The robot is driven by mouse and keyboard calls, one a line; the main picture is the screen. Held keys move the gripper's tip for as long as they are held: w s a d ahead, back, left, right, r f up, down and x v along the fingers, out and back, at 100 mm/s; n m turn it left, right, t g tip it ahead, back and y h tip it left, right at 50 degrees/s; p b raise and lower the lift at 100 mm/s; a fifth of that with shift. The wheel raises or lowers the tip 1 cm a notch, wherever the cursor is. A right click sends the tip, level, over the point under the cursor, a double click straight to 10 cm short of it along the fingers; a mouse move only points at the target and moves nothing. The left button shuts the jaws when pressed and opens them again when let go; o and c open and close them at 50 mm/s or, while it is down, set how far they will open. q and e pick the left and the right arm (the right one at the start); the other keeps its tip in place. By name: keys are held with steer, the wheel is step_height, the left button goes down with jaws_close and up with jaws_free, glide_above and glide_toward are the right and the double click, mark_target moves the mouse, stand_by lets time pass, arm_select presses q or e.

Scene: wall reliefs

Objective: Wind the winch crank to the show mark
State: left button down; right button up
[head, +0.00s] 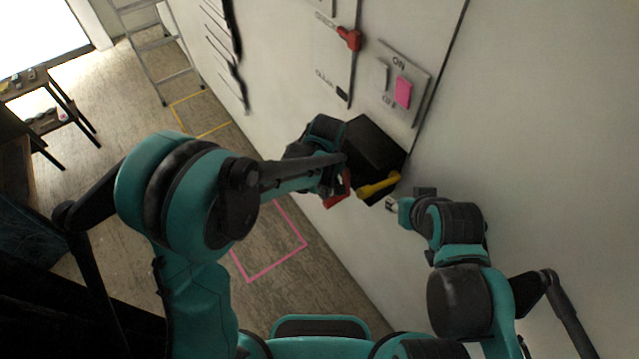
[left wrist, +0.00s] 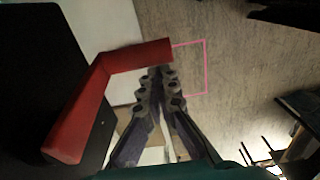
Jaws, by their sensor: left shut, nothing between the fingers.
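A black winch box (head: 376,146) is fixed to the wall in the head view. A red bent crank (head: 338,192) shows beside it, partly hidden by my left gripper. In the left wrist view the crank (left wrist: 82,112) reaches across the dark box face (left wrist: 35,70) and bends toward the fingertips. My left gripper (left wrist: 158,75) is shut and empty, its tips close to the crank's end; I cannot tell whether they touch. A yellow piece (head: 380,186) sticks out at the box's lower side. My right gripper (head: 393,205) is just below it; its finger state is unclear. I cannot make out the show mark.
A wall panel with a red lever (head: 348,38) and an ON plate with a pink switch (head: 403,92) are above the box. A ladder (head: 155,45) and a table (head: 40,90) stand at the upper left. A pink outline (head: 270,262) marks clear floor.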

mark_target(333, 203)
arm_select(q)
steer(key=shift+d, duration=0.1)
steer(key=shift+s+d+f+b, duration=0.1)
steer(key=shift+s+d+b, duration=0.3)
steer(key=shift+s, duration=0.2)
stand_by(0.6)
steer(key=shift+s+d+b, duration=0.2)
steer(key=shift+s+b, duration=0.1)
steer(key=shift+s+d+g+h, duration=0.3)
steer(key=shift+g+h, duration=0.2)
steer(key=shift+g, duration=0.2)
steer(key=shift+s+d+b, duration=0.15)
steer(key=shift+s+b, duration=0.1)
steer(key=shift+b, duration=0.1)
steer(key=shift+s+d+r, duration=0.4)
steer(key=shift+s+r, duration=0.15)
steer(key=shift+r, duration=0.1)
steer(key=shift+s+d+r, duration=0.35)
steer(key=shift+s+r, duration=0.2)
steer(key=shift+r, duration=0.15)
steer(key=shift+s+d+r, duration=0.4)
steer(key=shift+s+r, duration=0.15)
steer(key=shift+r, duration=0.1)
